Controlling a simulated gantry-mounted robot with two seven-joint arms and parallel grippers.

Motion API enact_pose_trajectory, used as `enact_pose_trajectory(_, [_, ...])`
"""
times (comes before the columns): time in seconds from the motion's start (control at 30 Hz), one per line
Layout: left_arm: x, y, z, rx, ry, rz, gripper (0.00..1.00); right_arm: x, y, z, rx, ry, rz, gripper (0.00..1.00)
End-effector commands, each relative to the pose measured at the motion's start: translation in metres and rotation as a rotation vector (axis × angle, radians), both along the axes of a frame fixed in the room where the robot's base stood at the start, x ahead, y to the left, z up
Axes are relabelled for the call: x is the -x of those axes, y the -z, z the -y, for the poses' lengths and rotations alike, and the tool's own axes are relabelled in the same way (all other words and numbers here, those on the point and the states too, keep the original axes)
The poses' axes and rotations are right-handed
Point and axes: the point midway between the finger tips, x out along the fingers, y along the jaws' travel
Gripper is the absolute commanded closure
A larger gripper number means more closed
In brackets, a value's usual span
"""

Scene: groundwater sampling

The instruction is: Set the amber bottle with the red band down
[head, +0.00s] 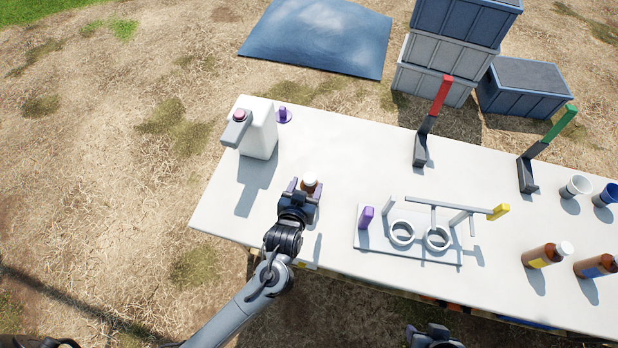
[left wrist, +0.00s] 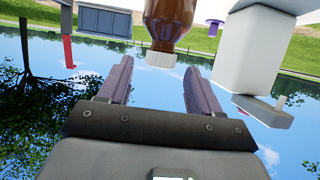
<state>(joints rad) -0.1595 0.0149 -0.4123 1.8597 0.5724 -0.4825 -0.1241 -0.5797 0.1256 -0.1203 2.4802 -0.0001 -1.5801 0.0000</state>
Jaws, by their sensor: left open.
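An amber bottle with a white cap (head: 310,182) is at the left part of the white table, just at the fingertips of my left gripper (head: 304,187). In the left wrist view, which is upside down, the amber bottle (left wrist: 170,20) shows beyond the two open purple fingers (left wrist: 155,85), its cap lying in line with the gap between them. It looks upright. Its band and base are hidden or out of frame. My left gripper is open. My right gripper (head: 430,337) is at the bottom edge, cut off, its jaws unclear.
A grey rack (head: 375,240) with two rings is to the right. Red (head: 441,95) and green (head: 560,125) handles stand behind. Yellow-banded (head: 540,256) and blue-banded bottles (head: 592,266) and cups (head: 575,187) are far right.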

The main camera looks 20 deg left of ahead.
Motion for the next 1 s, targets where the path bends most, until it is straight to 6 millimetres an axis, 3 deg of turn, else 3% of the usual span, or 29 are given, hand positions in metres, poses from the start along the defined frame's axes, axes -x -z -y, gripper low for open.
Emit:
enact_pose_trajectory(0.3, [0.051, -0.022, 0.006, 0.000, 0.001, -0.001, 0.36, 0.000, -0.010, 0.000, 0.000, 0.000, 0.000, 0.57])
enact_pose_trajectory(0.67, [0.074, -0.026, 0.006, 0.015, 0.021, -0.040, 0.36, 0.000, -0.012, -0.001, -0.007, 0.004, -0.001, 0.57])
enact_pose_trajectory(0.83, [0.097, -0.016, 0.000, 0.061, 0.104, -0.209, 0.36, 0.000, -0.012, -0.002, -0.008, 0.006, 0.000, 0.57])
enact_pose_trajectory(1.0, [0.146, -0.008, -0.015, 0.065, 0.199, -0.465, 0.36, 0.000, -0.012, -0.002, -0.009, 0.007, 0.000, 0.57])
